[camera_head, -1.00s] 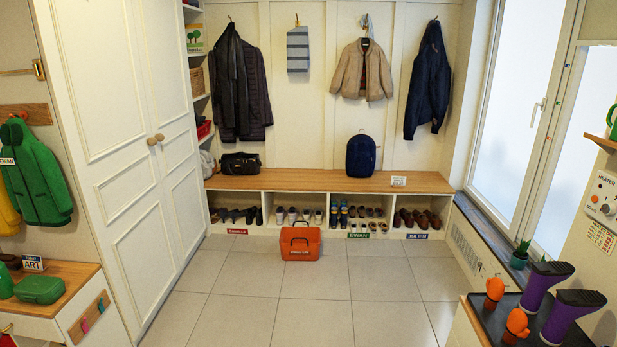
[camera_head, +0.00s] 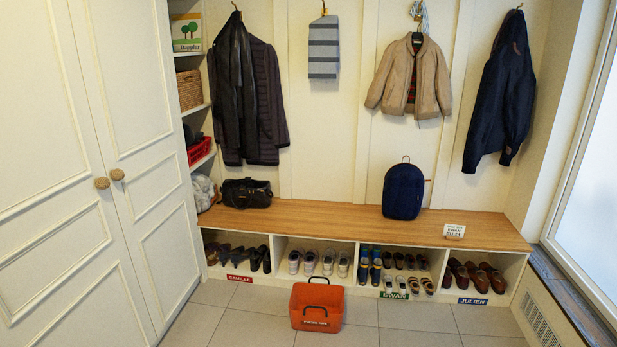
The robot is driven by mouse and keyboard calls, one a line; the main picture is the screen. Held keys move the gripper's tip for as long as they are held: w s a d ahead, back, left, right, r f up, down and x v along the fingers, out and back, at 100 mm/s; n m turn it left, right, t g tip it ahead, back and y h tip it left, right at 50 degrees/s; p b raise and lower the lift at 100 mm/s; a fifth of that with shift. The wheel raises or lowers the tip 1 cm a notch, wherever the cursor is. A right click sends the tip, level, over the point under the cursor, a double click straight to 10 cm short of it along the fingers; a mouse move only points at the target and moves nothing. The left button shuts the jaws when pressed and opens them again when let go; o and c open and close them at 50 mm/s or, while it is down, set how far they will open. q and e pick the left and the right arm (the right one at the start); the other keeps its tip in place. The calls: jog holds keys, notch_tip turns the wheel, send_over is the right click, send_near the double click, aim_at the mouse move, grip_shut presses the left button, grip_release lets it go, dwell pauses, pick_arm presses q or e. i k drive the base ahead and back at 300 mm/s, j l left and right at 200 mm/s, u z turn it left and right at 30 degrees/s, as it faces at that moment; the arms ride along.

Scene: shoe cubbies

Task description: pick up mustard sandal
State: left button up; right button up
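Several small shoes stand in the cubby with the green EWAN label (camera_head: 395,295). A small yellowish-tan pair at the front right of that cubby (camera_head: 428,285) looks like sandals. It is too small to be certain that this is the mustard sandal. Blue boots (camera_head: 370,264) stand at the left of the same cubby, and brown shoes (camera_head: 410,262) sit behind the small pairs. Neither of my grippers is in view.
An orange box with black handles (camera_head: 316,307) stands on the floor before the bench (camera_head: 330,216). A navy backpack (camera_head: 403,192) and black bag (camera_head: 246,193) rest on the bench. Neighbouring cubbies hold other shoes. A white cupboard (camera_head: 85,160) stands at left.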

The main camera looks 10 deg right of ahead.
aim_at(413, 283)
jog(key=i+l+u, duration=0.1)
jog(key=i+l, duration=0.5)
jog(key=i+l+u, duration=0.1)
jog(key=i+l, duration=0.5)
jog(key=i+l+u, duration=0.1)
jog(key=i+l, duration=0.45)
jog(key=l, duration=0.2)
